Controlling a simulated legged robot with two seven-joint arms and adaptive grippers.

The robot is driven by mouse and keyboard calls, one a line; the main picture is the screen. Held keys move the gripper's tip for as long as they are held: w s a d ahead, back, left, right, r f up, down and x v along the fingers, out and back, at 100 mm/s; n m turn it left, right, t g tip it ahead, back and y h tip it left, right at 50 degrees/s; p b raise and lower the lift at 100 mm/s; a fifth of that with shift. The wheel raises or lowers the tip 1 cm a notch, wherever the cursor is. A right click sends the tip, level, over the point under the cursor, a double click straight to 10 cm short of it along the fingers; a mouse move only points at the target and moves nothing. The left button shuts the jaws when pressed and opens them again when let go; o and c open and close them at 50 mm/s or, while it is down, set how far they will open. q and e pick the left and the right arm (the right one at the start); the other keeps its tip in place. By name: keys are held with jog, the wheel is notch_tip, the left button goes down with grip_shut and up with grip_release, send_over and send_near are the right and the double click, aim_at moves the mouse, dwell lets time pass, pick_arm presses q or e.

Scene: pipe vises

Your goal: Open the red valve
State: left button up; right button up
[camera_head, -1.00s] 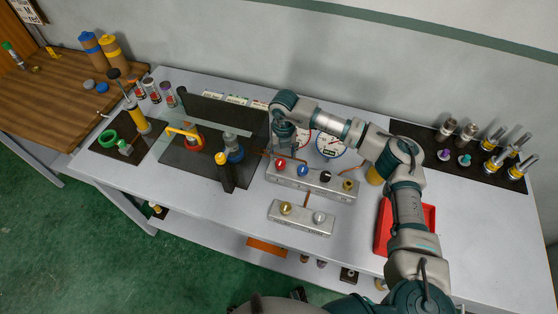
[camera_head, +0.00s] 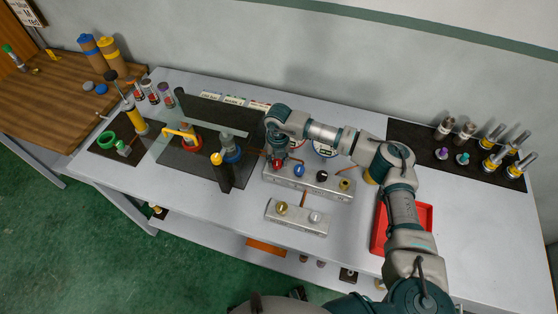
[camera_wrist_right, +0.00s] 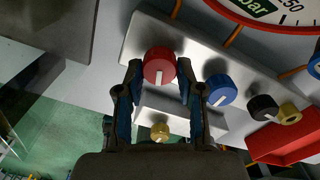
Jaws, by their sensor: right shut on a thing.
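The red valve (camera_head: 277,164) is a round knob at the left end of the rear metal manifold block (camera_head: 320,184). In the right wrist view the red valve (camera_wrist_right: 157,62) has a white pointer mark and sits between the fingertips. My right gripper (camera_wrist_right: 159,72) is shut on it, with one blue-lined finger on each side. In the head view my right gripper (camera_head: 276,153) points down over the valve and partly hides it. My left gripper is not in view.
A blue knob (camera_wrist_right: 221,90) stands close to the right finger, with a black knob (camera_wrist_right: 263,107) and a brass knob (camera_wrist_right: 289,113) further along. Gauges (camera_head: 325,149) stand behind the block. A smaller block (camera_head: 297,217) lies in front; a red tray (camera_head: 424,216) is at right.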

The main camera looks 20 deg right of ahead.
jog(key=shift+d+f, duration=0.3)
jog(key=shift+d, duration=0.1)
jog(key=shift+a, duration=0.2)
jog(key=shift+s+a, duration=0.1)
jog(key=shift+a, duration=0.3)
jog(key=shift+n, duration=0.4)
jog(key=shift+d+n+b, duration=0.2)
jog(key=shift+n+b, duration=0.1)
jog(key=shift+d+f+n, duration=0.1)
jog(key=shift+n, duration=0.6)
jog(key=n+b, duration=0.1)
jog(key=n, duration=0.2)
jog(key=shift+n+b, duration=0.35)
jog(key=shift+n, duration=0.05)
jog(key=shift+n+b, duration=0.3)
jog(key=shift+n, duration=0.6)
jog(key=shift+n+b, duration=0.3)
jog(key=shift+n, duration=0.6)
jog(key=n+b, duration=0.1)
jog(key=n, duration=0.2)
jog(key=shift+w+n+b, duration=0.2)
jog(key=shift+n+b, duration=0.25)
jog(key=shift+n, duration=1.05)
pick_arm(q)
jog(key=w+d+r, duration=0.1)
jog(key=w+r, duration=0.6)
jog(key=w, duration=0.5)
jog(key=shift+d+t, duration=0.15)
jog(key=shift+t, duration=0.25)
